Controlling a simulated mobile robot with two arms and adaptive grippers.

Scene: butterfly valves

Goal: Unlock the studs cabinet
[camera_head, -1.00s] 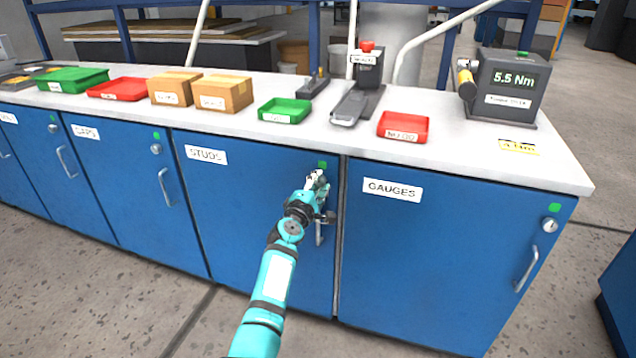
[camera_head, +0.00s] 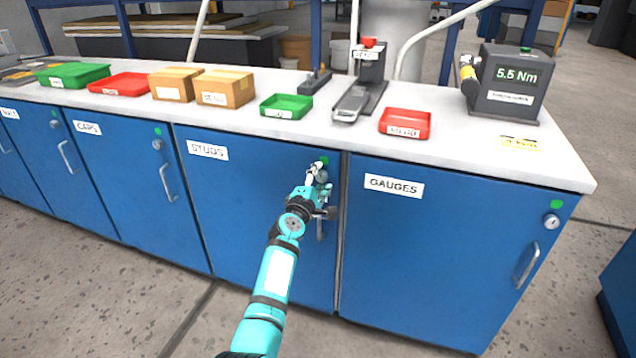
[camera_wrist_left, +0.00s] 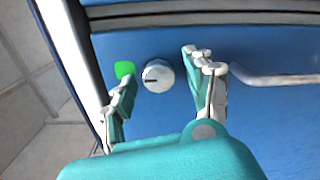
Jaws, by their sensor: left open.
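The studs cabinet (camera_head: 235,215) is a blue door labelled STUDS, and it is closed. Its lock knob (camera_wrist_left: 158,76) is a round silver dial with a dark mark, beside a green square (camera_wrist_left: 124,69). In the left wrist view my left gripper (camera_wrist_left: 158,90) is open, with one finger on each side of the knob and a gap to each. In the head view the left gripper (camera_head: 318,175) is at the upper right of the door and mostly hides the knob. The door handle (camera_wrist_left: 275,80) lies just beyond one finger. My right gripper is not in view.
The gauges cabinet (camera_head: 440,255) adjoins on the right and the caps cabinet (camera_head: 120,190) on the left, both closed. The white worktop (camera_head: 350,135) above carries trays, boxes and a torque tester (camera_head: 505,85). The floor in front is clear.

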